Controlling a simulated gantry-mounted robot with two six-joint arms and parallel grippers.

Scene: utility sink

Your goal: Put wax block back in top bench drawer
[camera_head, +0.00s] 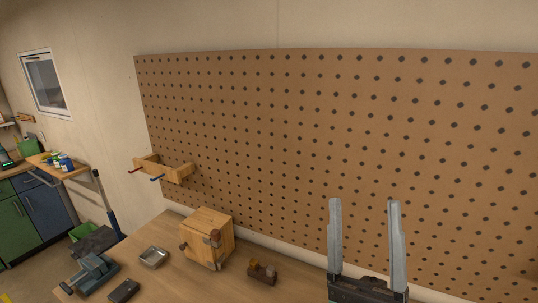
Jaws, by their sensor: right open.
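My right gripper (364,203) stands upright at the lower right, in front of the pegboard. Its two long grey fingers are wide apart with nothing between them. My left gripper is not in view. I cannot make out a wax block for certain. A small brown object with a dark part (262,272) lies on the bench left of my right gripper, too small to identify. The wooden workbench (190,285) shows only its top along the bottom edge. No bench drawer is visible.
A wooden box-like block (207,236) stands on the bench. Left of it are a shallow metal tray (153,256), a dark flat block (124,290) and a grey vise (90,272). A wooden rack (165,168) juts from the pegboard (330,130). Cabinets (35,215) stand far left.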

